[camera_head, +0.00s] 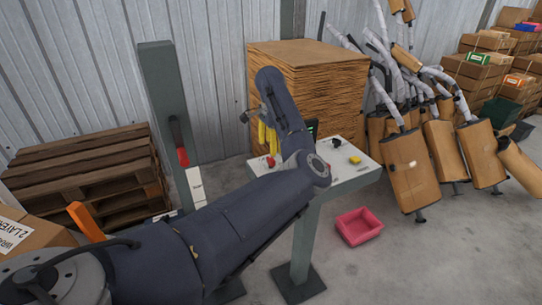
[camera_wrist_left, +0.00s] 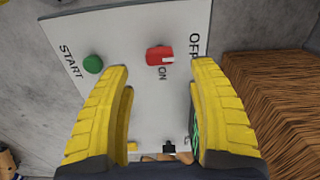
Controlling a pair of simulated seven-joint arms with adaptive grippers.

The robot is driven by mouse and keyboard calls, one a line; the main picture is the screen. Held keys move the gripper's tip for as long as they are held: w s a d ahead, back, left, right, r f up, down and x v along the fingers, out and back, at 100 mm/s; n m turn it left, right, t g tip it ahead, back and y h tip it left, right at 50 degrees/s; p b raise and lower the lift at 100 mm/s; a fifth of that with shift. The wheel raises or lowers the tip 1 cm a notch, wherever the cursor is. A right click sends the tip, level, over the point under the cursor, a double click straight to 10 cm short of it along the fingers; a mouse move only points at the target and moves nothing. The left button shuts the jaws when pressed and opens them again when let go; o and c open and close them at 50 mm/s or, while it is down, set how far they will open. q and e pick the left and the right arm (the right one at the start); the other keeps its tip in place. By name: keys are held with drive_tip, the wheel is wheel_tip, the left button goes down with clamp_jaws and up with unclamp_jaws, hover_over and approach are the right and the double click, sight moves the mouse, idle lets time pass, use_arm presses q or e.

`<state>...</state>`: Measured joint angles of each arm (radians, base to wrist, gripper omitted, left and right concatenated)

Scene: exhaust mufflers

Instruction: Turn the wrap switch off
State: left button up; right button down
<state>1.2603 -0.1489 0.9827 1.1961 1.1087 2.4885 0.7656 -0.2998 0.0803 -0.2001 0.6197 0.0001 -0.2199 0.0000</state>
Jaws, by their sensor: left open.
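The control panel (camera_head: 345,170) has a white top on a grey post. In the left wrist view, the red rotary switch (camera_wrist_left: 159,56) sits on the panel (camera_wrist_left: 130,30) between an "ON" label (camera_wrist_left: 162,73) and an "OFF" label (camera_wrist_left: 194,45). A white mark shows on the knob's right side. A green button (camera_wrist_left: 93,64) marked "START" is to its left. My left gripper (camera_head: 267,138) is at the panel's far left part, its yellow fingers spread. In the wrist view the open fingers (camera_wrist_left: 161,72) lie either side of the switch's line, without visible contact. My right gripper is out of view.
A black knob (camera_head: 336,142) and yellow button (camera_head: 355,160) are on the panel. A cardboard stack (camera_head: 310,70) stands behind it. A pink bin (camera_head: 358,227) is on the floor. Wrapped mufflers (camera_head: 410,170) lean at the right. A grey post with a red handle (camera_head: 183,156) stands left.

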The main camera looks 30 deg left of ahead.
sight(271, 158)
use_arm(q)
drive_tip(key=shift+r, duration=2.75)
